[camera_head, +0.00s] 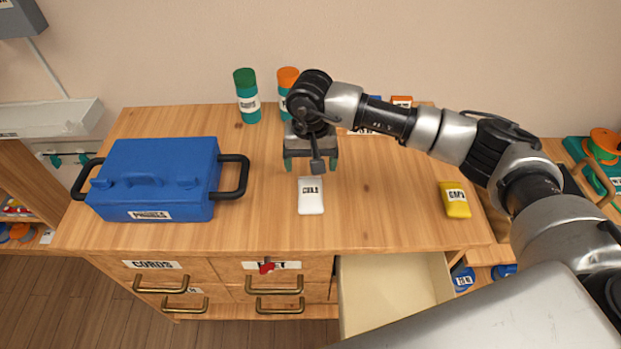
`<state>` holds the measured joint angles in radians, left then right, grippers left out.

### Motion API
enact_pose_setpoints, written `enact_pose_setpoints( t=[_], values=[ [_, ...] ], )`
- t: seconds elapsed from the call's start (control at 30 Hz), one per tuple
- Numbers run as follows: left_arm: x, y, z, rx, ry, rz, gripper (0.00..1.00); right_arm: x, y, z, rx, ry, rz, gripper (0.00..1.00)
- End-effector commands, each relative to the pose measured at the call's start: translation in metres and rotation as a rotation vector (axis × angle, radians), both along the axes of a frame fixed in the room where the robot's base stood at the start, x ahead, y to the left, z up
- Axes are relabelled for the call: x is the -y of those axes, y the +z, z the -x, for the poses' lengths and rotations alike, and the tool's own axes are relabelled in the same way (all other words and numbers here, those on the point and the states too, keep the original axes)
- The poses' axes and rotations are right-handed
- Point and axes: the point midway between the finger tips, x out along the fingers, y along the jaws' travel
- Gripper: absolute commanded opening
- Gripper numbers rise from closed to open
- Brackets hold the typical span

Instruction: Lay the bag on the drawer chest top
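The wooden drawer chest top (380,225) fills the middle of the view. A small white bag-like packet (311,200) with a dark-lettered label lies flat on it. A similar yellow packet (456,204) lies near the right edge of the top. I cannot tell which of the two the task calls the bag. My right gripper (311,163) points down just behind the white packet. Its two fingers are spread apart, with nothing visibly held between them. My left gripper is not in view.
A blue case (155,180) with black handles stands on the left of the top. Green-lidded (247,97) and orange-lidded (288,80) canisters stand at the back; my arm partly hides the latter. An open, empty-looking drawer (390,285) juts out at front right. A red item (267,266) is at another drawer's label.

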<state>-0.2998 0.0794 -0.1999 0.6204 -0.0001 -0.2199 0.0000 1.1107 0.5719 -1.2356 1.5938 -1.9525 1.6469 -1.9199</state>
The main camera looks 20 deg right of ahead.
Motion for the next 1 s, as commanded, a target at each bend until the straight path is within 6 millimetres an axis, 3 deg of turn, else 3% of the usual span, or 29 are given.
enact_pose_setpoints(
  t=[0.2, 0.67, 0.77, 1.0],
  values=[
    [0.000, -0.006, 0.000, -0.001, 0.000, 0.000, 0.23, 0.000, 0.026, 0.000, 0.001, 0.001, -0.001, 0.84],
    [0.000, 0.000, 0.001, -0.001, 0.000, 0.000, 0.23, 0.000, 0.037, 0.000, 0.000, 0.000, 0.000, 0.84],
    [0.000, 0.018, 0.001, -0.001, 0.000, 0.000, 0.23, 0.000, 0.055, 0.000, 0.000, 0.000, 0.000, 0.84],
    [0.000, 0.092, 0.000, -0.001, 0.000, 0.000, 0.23, 0.000, 0.129, 0.000, 0.000, 0.000, 0.000, 0.84]
  ],
)
